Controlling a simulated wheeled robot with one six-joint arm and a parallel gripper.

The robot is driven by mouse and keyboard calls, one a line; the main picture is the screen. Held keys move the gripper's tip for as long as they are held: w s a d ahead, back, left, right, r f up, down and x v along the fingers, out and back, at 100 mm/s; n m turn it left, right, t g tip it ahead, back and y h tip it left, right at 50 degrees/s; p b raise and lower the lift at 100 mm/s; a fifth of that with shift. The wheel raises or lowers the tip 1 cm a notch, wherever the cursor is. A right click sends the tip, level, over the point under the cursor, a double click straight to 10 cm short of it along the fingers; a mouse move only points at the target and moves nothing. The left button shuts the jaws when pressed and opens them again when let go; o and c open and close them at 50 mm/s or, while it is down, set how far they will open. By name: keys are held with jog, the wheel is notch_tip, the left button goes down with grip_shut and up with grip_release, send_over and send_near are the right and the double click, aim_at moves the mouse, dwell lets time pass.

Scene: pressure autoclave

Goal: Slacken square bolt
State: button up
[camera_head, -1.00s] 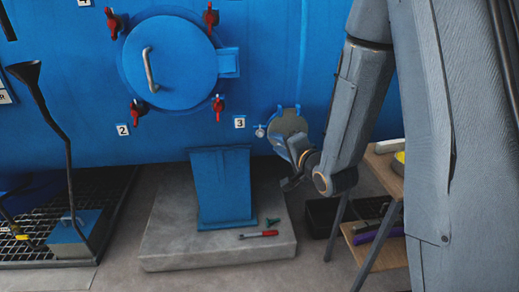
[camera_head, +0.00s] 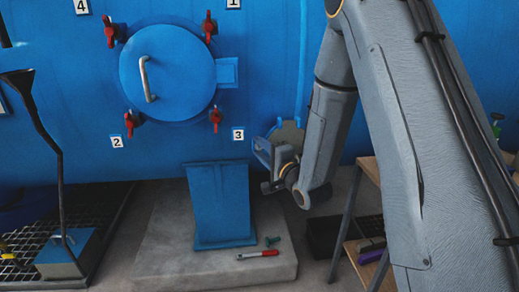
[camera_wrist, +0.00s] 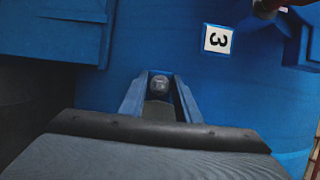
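The bolt I take for the task's is a small grey round-looking head (camera_wrist: 160,84) in the wrist view, between two bluish prongs that I take for my fingers. Its square shape does not show. My gripper (camera_wrist: 159,96) has its fingers apart on either side of it; contact is unclear. The bolt cannot be made out there.
A round blue door (camera_head: 168,72) with several red clamps is at left. The number 3 label (camera_head: 238,134) also shows in the wrist view (camera_wrist: 217,39). A blue pedestal (camera_head: 220,205) stands close left of my gripper. A red-handled tool (camera_head: 257,254) lies on the slab. A wooden table (camera_head: 368,167) is at right.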

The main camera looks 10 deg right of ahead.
jog(key=shift+w, duration=0.15)
jog(key=c, duration=0.7)
jog(key=shift+n+p, duration=0.4)
jog(key=n+g+h+p, duration=0.1)
jog(key=n+p, duration=0.2)
jog(key=shift+a+r, duration=0.1)
jog(key=shift+r, duration=0.05)
jog(key=shift+n+g+h+p, duration=0.7)
jog(key=shift+n+h+p, duration=0.45)
jog(key=shift+n, duration=0.65)
